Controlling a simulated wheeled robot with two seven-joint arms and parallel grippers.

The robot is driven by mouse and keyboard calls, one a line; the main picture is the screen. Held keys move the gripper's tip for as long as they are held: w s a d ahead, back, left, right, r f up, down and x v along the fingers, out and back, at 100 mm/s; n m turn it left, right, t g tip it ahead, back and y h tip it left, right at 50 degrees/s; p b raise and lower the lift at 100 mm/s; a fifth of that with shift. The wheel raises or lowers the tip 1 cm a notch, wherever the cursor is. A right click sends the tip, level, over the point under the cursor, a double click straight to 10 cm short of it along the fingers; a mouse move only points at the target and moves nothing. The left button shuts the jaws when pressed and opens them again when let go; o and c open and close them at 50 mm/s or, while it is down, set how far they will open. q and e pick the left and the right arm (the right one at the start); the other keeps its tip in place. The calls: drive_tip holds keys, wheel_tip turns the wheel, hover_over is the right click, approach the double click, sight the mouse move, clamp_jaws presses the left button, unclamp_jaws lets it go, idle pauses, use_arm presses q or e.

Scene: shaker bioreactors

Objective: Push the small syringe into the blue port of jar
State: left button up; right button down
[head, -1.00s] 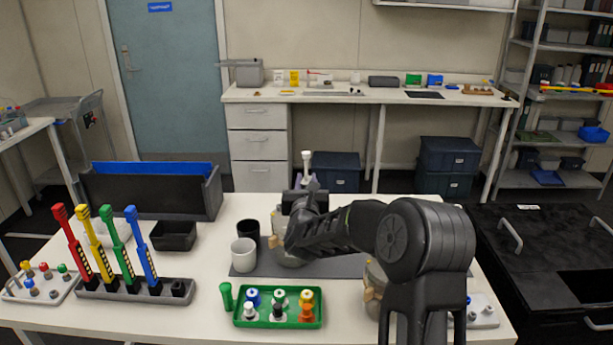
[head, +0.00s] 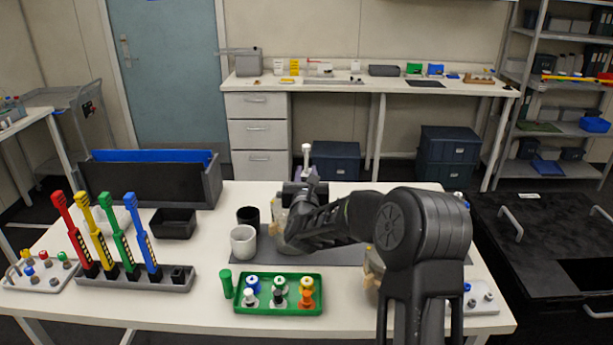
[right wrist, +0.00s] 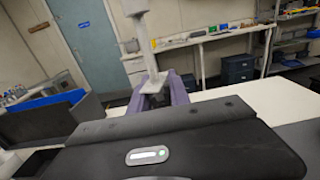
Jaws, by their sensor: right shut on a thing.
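My right gripper (head: 304,187) is shut on the small white syringe (head: 306,157), which stands roughly upright with its upper end above the fingers. In the right wrist view the white syringe (right wrist: 147,48) rises between the purple fingers (right wrist: 163,92). A jar (head: 281,226) stands below and behind my right forearm and is mostly hidden. A second jar (head: 372,272) is also mostly covered by my arm. The blue port and the syringe's lower end are hidden, so I cannot tell if they touch. My left gripper is out of view.
A white cup (head: 243,243) and a black cup (head: 248,216) stand left of the jar on a grey mat (head: 340,252). A green tray (head: 278,308) of coloured caps is in front. A rack (head: 135,282) with several coloured tools and a black bin (head: 173,223) are left.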

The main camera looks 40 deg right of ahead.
drive_tip(key=shift+b, duration=1.25)
idle(0.8)
drive_tip(key=shift+f+b, duration=1)
drive_tip(key=shift+b, duration=1.25)
idle(1.5)
drive_tip(key=c, duration=1.1)
unclamp_jaws()
drive_tip(key=shift+c, duration=0.2)
drive_tip(key=b+v, duration=0.2)
drive_tip(key=v, duration=0.6)
